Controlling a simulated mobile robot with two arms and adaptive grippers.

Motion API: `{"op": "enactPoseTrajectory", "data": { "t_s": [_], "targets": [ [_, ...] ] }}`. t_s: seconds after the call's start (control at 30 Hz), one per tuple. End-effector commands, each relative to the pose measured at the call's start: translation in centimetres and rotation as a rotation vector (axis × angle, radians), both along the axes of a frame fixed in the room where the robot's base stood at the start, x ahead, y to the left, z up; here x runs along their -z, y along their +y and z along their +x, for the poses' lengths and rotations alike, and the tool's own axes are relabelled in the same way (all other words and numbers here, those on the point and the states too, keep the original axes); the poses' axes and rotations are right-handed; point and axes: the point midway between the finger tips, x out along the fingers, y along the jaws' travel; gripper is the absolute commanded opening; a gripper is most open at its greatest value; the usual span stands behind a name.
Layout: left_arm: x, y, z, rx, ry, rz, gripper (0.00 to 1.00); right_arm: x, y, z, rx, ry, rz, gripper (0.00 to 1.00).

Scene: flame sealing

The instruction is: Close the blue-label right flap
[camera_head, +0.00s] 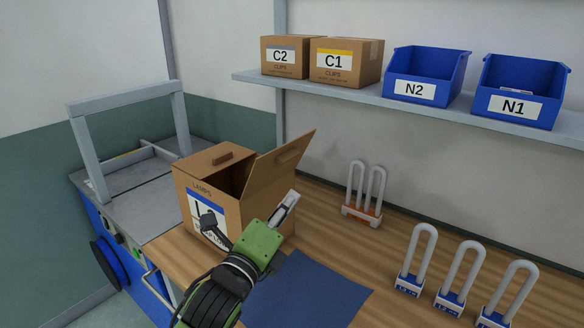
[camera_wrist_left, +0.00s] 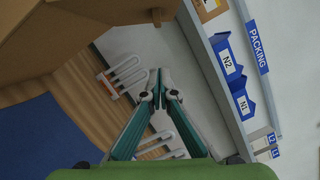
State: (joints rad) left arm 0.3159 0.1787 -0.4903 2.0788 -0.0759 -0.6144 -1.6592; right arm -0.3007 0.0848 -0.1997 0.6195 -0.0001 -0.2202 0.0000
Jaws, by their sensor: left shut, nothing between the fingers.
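A cardboard lamps box (camera_head: 186,205) with a blue-striped label stands on the wooden bench in the head view. Its right flap (camera_head: 280,163) stands up and leans outward to the right; its left flap (camera_head: 214,160) lies lower, and a dark gap shows between them. My left gripper (camera_head: 291,200) is shut and empty, just right of the box and below the right flap. In the left wrist view the gripper's fingers (camera_wrist_left: 162,78) are together, with cardboard (camera_wrist_left: 80,30) at the upper left. Contact with the flap cannot be told. My right gripper is not in view.
Several white U-shaped lamps (camera_head: 459,267) stand on the bench (camera_head: 334,232) at the right. A blue mat (camera_head: 312,290) lies in front. A shelf (camera_head: 430,108) above holds cartons (camera_head: 345,63) and blue bins (camera_head: 425,75). A grey-framed machine (camera_head: 128,178) is at the left.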

Motion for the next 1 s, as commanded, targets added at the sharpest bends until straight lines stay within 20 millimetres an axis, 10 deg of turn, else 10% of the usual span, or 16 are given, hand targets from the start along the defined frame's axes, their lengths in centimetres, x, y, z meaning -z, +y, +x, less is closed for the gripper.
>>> {"op": "enactPoseTrajectory", "data": {
  "t_s": [0.43,1.0],
  "targets": [
    [-1.2,-3.4,7.7,0.0,0.003,-0.005,0.0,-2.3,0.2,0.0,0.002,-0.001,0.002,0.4],
    [-2.6,-0.3,9.5,-0.001,0.003,-0.003,0.0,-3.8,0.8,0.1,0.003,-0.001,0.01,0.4]
  ]
}}
